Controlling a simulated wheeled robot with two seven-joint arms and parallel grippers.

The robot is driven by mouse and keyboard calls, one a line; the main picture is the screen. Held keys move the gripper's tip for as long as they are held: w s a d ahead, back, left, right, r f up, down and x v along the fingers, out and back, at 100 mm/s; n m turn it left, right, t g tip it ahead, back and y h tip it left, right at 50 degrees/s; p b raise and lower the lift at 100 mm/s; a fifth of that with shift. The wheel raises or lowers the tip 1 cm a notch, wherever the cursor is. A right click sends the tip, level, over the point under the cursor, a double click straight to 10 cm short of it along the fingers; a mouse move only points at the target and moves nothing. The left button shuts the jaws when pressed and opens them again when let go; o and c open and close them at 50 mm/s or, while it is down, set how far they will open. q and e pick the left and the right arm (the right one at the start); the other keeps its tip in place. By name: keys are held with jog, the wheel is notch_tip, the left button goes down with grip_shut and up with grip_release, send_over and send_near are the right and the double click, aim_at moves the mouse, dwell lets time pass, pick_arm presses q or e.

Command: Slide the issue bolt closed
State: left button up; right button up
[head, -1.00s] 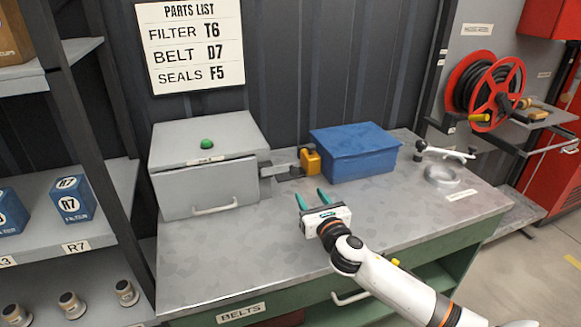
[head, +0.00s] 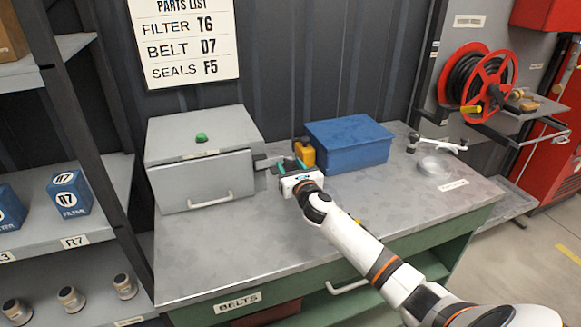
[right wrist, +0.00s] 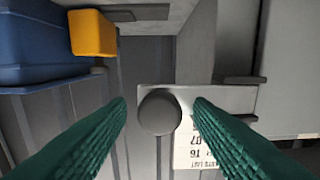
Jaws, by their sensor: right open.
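The issue bolt (right wrist: 238,98) is a flat grey bar on the right side of the grey box (head: 200,180), with a round dark knob (right wrist: 159,112) at its free end. In the head view the bolt (head: 262,162) is partly hidden by my right gripper (head: 289,166). That gripper has green fingers and is open. In the right wrist view the knob appears between its two fingertips (right wrist: 160,104); I see no clear contact. The bar sticks out from the box and passes by dark guides near the box wall. My left gripper is not in view.
A yellow block (head: 305,153) with a dark top stands just right of the gripper, beside a blue box (head: 350,145). The front of the bench top (head: 250,245) is clear.

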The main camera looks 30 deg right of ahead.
aim_at(271, 162)
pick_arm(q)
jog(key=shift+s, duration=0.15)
pick_arm(e)
jog(key=shift+c, duration=0.2)
jog(key=c, duration=0.3)
grip_shut()
jog(key=shift+w+a, duration=0.25)
jog(key=shift+a, duration=0.85)
jog(key=shift+w+a, duration=0.25)
jog(key=shift+a, duration=0.85)
grip_release()
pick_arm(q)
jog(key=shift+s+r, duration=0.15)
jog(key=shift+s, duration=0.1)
pick_arm(e)
jog(key=o, duration=0.3)
jog(key=shift+o, duration=0.2)
jog(key=shift+s, duration=0.1)
